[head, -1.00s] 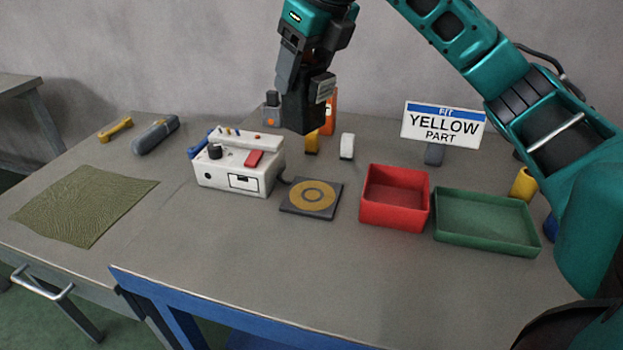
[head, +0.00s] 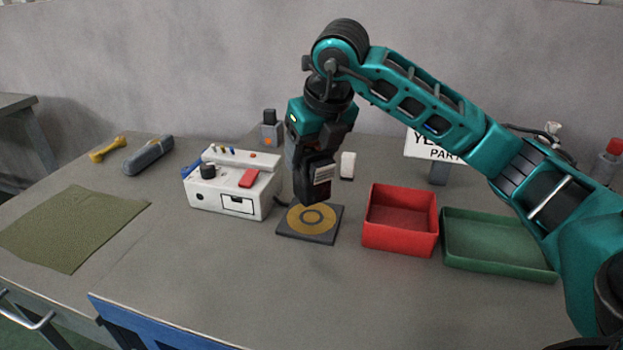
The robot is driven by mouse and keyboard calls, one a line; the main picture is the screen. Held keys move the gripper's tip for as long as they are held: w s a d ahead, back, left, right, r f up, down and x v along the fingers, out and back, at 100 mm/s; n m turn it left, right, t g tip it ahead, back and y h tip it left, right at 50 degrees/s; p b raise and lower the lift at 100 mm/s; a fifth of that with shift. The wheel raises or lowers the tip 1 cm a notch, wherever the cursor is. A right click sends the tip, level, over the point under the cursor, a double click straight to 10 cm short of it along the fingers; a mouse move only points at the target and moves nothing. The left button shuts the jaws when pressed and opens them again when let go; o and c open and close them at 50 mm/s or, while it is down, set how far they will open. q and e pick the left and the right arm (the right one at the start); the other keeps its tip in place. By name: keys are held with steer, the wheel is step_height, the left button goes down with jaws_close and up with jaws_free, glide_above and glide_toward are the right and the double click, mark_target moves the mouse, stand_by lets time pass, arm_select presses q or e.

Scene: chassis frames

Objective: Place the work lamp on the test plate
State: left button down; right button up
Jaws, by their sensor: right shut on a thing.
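My right gripper (head: 316,160) points down and is shut on a dark, boxy thing with a pale label, which I take to be the work lamp (head: 314,190). The gripper's fingers hide part of it. It is upright over the back part of the test plate (head: 291,231), a dark square with a yellow disc and a dark ring. The lamp's lower end overlaps the plate's far side in the picture; I cannot tell whether they touch. My left gripper is not in view.
A white control box (head: 222,195) stands close left of the plate. A red bin (head: 399,239) and a green tray (head: 500,262) are to the right. A grey device (head: 270,131) and a white block (head: 347,165) stand behind. The table front is clear.

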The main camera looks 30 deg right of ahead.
mark_target(312, 172)
arm_select(q)
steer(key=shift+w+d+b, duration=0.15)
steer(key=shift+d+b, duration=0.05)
steer(key=shift+b, duration=0.1)
arm_select(e)
steer(key=shift+f, duration=2.35)
steer(key=shift+f, duration=0.15)
steer(key=o, duration=1.3)
steer(key=shift+r, duration=0.45)
steer(key=p+v, duration=0.1)
steer(key=v, duration=0.9)
steer(key=shift+s+r+p, duration=0.15)
steer(key=shift+r+p, duration=0.15)
steer(key=shift+r, duration=0.05)
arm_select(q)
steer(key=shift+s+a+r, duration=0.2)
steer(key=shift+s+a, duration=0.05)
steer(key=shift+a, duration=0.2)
arm_select(e)
steer(key=shift+s+r, duration=0.2)
steer(key=shift+r, duration=0.1)
